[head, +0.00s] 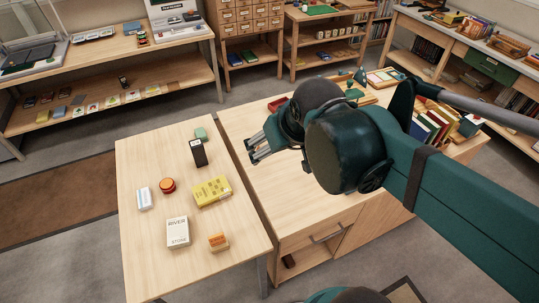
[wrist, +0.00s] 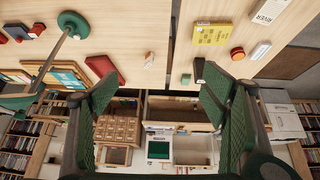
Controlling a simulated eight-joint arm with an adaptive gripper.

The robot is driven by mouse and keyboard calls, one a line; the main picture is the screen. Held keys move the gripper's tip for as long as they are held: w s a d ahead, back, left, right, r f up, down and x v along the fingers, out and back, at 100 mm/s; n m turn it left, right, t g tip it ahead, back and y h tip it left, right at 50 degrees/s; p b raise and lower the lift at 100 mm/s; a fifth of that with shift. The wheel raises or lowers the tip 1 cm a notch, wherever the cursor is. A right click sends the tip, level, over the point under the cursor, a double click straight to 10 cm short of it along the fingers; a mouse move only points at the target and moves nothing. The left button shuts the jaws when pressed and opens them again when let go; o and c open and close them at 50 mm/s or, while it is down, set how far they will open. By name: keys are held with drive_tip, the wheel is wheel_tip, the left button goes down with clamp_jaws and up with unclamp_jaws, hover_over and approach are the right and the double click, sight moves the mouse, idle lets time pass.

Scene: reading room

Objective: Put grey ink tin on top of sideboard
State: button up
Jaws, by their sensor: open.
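I cannot pick out a grey ink tin for certain in either view. The pale wood sideboard (head: 292,205), with a drawer and handle, stands right of a lower-looking wood table (head: 142,258). My gripper (head: 262,150) is above the sideboard's left part, pointing left, open and empty. In the wrist view its spread green fingers (wrist: 162,115) have nothing between them. A small pale block with a reddish side (wrist: 149,59) lies on the sideboard in that view; in the head view my gripper or arm seems to hide it.
The table holds a black box (head: 198,153), green block (head: 200,133), round orange-red item (head: 167,185), yellow box (head: 212,191), blue-white box (head: 144,198), white box (head: 177,232) and orange item (head: 217,241). Books (head: 432,125) and a lamp (wrist: 72,24) occupy the sideboard's far end.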

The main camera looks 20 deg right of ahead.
drive_tip(key=shift+t, duration=0.3)
drive_tip(key=shift+s+a+f, duration=0.4)
drive_tip(key=shift+s+a, duration=0.25)
drive_tip(key=shift+s, duration=0.1)
drive_tip(key=shift+s+a+f, duration=0.4)
drive_tip(key=shift+s+a, duration=0.2)
drive_tip(key=shift+s, duration=0.1)
